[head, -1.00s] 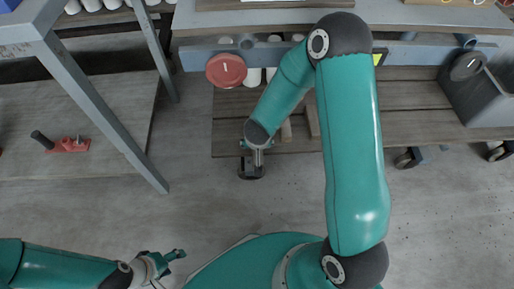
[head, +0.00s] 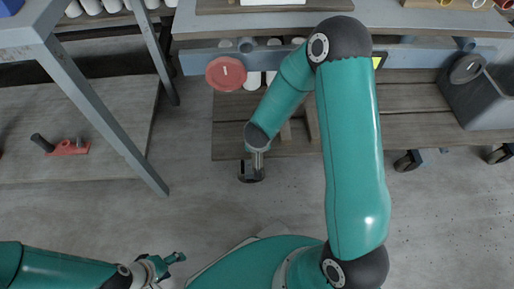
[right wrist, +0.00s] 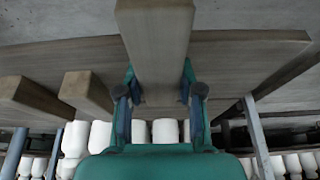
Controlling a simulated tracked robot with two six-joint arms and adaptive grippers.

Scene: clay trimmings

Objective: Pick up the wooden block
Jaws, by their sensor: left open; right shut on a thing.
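My right gripper (right wrist: 160,97) is shut on the wooden block (right wrist: 155,40), a long, plain, square-edged piece of wood. In the right wrist view the block runs between the two fingers to the top edge. I cannot tell whether it still touches the shelf. In the head view my right gripper and the held block are hidden behind the forearm. My left gripper (head: 177,260) is open and empty at the lower left of the head view, over the floor and away from the shelf.
Two similar wooden pieces (right wrist: 87,92) (right wrist: 30,102) lie left of the held block. The lower plank shelf (head: 370,130) carries white vessels beneath the table. A grey bin (head: 485,98) stands right. A left-hand bench (head: 75,105) holds a red tool (head: 68,148). The front floor is mostly clear.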

